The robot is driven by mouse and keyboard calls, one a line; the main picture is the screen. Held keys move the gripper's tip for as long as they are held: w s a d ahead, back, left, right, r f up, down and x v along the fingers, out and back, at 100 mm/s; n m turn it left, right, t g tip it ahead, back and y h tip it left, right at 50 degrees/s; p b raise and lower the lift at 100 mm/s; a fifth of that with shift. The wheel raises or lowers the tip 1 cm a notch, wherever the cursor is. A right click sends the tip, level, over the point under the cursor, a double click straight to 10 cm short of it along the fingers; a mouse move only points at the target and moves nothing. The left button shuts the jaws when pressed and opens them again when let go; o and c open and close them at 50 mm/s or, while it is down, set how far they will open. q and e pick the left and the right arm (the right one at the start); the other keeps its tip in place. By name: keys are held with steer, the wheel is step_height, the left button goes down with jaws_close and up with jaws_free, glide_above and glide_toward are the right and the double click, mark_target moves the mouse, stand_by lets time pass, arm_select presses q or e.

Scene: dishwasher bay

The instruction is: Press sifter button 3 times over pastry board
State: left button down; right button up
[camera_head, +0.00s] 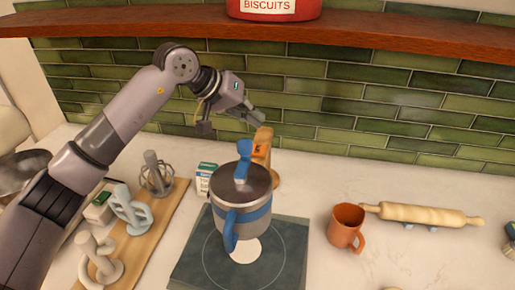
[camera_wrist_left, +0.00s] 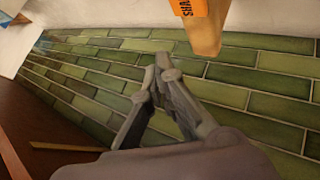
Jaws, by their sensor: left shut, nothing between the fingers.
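The sifter (camera_head: 238,212) is a grey metal cylinder with a blue band, a blue side handle and a blue top piece (camera_head: 243,158). It is upright over the pastry board (camera_head: 190,270), a dark square with a thin circle marked on it. A white patch (camera_head: 245,250) shows on the board below the sifter. I cannot tell whether the sifter touches the board. My left gripper (camera_head: 258,117) is shut and empty, above and behind the sifter, apart from it. Its closed fingers (camera_wrist_left: 165,64) show in the left wrist view, without the sifter. My right gripper is out of view.
A wooden item with an orange label (camera_head: 262,148) stands behind the sifter. An orange mug (camera_head: 345,226) and a rolling pin (camera_head: 420,214) are to the right. A whisk (camera_head: 157,178) is left. A wooden shelf (camera_head: 390,30) crosses above, against green tiles.

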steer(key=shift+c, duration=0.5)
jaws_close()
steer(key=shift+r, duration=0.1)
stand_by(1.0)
